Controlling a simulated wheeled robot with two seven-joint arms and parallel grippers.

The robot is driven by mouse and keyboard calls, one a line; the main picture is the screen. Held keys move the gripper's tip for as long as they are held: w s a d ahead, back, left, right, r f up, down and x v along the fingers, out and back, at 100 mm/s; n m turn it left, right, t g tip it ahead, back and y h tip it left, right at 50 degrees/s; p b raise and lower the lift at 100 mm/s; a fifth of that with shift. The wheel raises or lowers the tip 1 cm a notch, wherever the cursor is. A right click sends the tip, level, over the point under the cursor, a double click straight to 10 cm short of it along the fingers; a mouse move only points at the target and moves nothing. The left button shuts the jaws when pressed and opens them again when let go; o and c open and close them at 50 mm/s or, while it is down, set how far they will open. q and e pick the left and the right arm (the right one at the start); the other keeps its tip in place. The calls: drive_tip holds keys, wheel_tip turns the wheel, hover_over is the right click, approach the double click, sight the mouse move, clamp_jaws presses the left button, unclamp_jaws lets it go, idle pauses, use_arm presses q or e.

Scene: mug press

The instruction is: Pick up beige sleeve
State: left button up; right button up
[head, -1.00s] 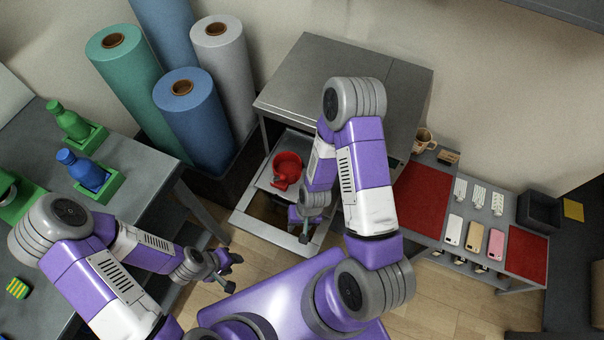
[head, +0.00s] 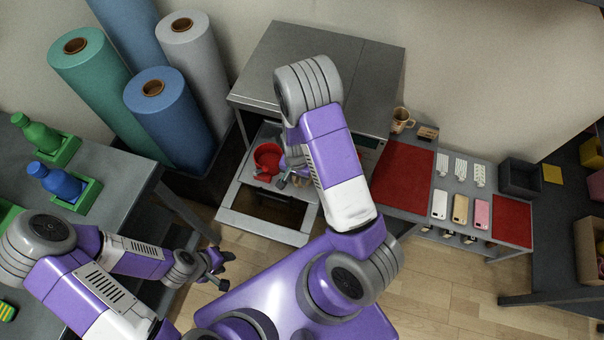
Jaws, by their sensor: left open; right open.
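The beige sleeve (head: 460,209) looks like a flat, phone-case-shaped piece. It lies on the grey table at the right, between a white one (head: 439,205) and a pink one (head: 482,214). My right gripper (head: 292,181) is open, far to the left of the sleeve, close beside a red cup (head: 267,158) on the pulled-out tray of the grey machine. Whether it touches the cup I cannot tell, as the arm partly covers it. My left gripper (head: 224,268) is open and empty, low in front of the left table.
A red mat (head: 403,178) and a beige mug (head: 402,119) are left of the sleeves. White slotted pieces (head: 460,169) lie behind them, with a dark bin (head: 519,177) to the right. The grey machine (head: 318,65) stands between the tables. Fabric rolls (head: 168,118) stand at the left.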

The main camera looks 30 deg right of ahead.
drive_tip(key=shift+f, duration=0.75)
drive_tip(key=shift+r, duration=0.1)
drive_tip(key=shift+c, duration=0.4)
clamp_jaws()
